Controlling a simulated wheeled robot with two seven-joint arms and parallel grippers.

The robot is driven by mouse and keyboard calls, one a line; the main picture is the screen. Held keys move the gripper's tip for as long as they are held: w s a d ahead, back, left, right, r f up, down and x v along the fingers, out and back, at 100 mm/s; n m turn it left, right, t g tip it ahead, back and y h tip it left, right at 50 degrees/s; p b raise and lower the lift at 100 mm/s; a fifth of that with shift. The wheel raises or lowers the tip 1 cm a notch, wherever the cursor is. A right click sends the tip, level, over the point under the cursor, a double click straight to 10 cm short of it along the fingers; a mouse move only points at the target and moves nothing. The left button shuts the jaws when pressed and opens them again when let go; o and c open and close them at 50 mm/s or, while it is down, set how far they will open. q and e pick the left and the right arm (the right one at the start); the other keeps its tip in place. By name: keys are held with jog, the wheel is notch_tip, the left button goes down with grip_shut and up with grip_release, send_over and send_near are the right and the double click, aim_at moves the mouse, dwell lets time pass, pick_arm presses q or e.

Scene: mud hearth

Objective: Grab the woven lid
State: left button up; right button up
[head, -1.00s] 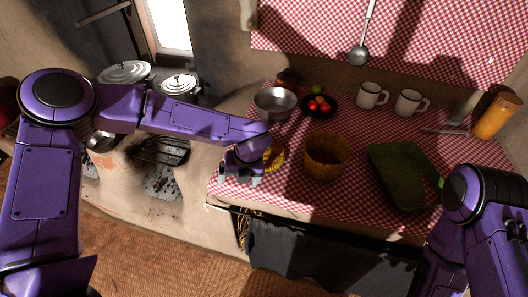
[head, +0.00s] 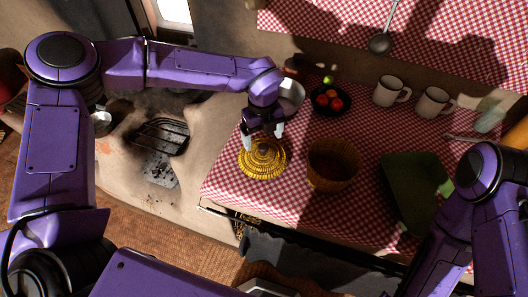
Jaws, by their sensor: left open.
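A woven basket (head: 334,167) stands open just right of the lid. My right arm comes in at the right, but its gripper is not in view.
A metal bowl (head: 291,97) stands behind my left gripper. A dark bowl of fruit (head: 331,98), two white mugs (head: 391,91) and a green tray (head: 414,190) stand further right. The stove grate (head: 160,137) is at the left. Cloth in front of the basket is clear.

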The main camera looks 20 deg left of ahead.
aim_at(263, 146)
pick_arm(q)
notch_tip(263, 146, down, 5)
jog(key=shift+w+f+p, duration=0.15)
jog(key=shift+f+p, duration=0.05)
jog(key=shift+p, duration=0.9)
jog(key=shift+f, duration=0.35)
jog(key=shift+s, duration=0.2)
jog(key=c, duration=1.7)
